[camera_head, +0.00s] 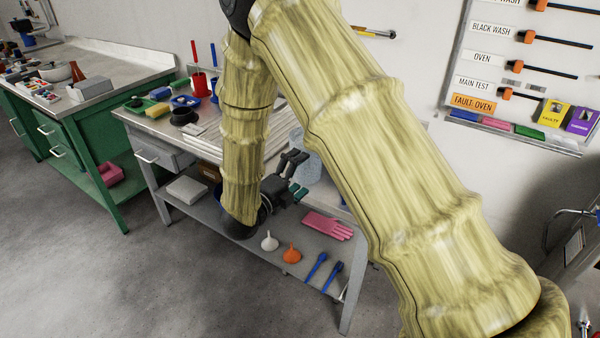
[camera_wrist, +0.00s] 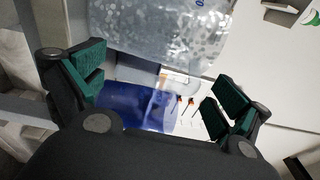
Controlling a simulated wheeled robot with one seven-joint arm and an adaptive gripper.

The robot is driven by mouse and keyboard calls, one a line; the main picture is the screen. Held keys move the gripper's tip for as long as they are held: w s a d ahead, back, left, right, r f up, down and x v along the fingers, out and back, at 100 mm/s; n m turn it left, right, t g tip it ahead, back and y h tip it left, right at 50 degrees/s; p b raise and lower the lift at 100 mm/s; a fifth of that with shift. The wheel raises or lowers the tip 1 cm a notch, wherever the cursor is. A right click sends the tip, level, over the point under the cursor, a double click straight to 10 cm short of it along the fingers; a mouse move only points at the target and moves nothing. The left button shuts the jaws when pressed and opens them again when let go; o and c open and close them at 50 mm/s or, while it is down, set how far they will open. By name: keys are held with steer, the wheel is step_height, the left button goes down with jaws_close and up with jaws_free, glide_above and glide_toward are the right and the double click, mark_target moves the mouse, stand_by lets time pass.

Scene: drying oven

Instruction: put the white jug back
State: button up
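I cannot pick out the white jug with certainty in either view; my arm hides part of the bench in the head view. My gripper (camera_head: 291,177) is at the front of the grey bench, above the lower shelf. In the wrist view my gripper (camera_wrist: 156,88) has its green-padded fingers spread wide apart. A blue object (camera_wrist: 125,104) with a pale patch shows between and beyond the fingers; I cannot tell what it is or how far away. Nothing is seen gripped.
A clear bag of pale pellets (camera_wrist: 155,30) lies beyond the fingers. The lower shelf holds a pink glove (camera_head: 327,226), a white funnel (camera_head: 269,242), an orange funnel (camera_head: 291,254) and blue scoops (camera_head: 316,266). A green bench (camera_head: 75,150) stands left; the floor before it is clear.

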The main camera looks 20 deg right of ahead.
steer(key=shift+r, duration=0.2)
steer(key=b+v, duration=0.2)
steer(key=v, duration=1)
steer(key=s+d+f+n+y, duration=0.25)
steer(key=f+n, duration=0.35)
steer(key=f, duration=0.3)
steer(key=s+d+f+n+g+y, duration=0.1)
steer(key=s+d+f+n+y, duration=0.25)
steer(key=f, duration=0.55)
steer(key=s+f+n+y, duration=0.2)
steer(key=f+n+y, duration=0.2)
steer(key=f+n, duration=0.45)
steer(key=s+d+f+n+g+y, duration=0.1)
steer(key=s+f+n+g, duration=0.3)
steer(key=s, duration=0.9)
steer(key=s+d+f+n+g+y, duration=0.1)
steer(key=s+f+n+g+y, duration=0.3)
steer(key=s, duration=1)
step_height(320, 180, down, 5)
steer(key=n, duration=0.3)
steer(key=shift+s+d+r+g+y, duration=0.2)
steer(key=shift+s+d+g+y, duration=0.05)
steer(key=shift+s+g+y, duration=0.1)
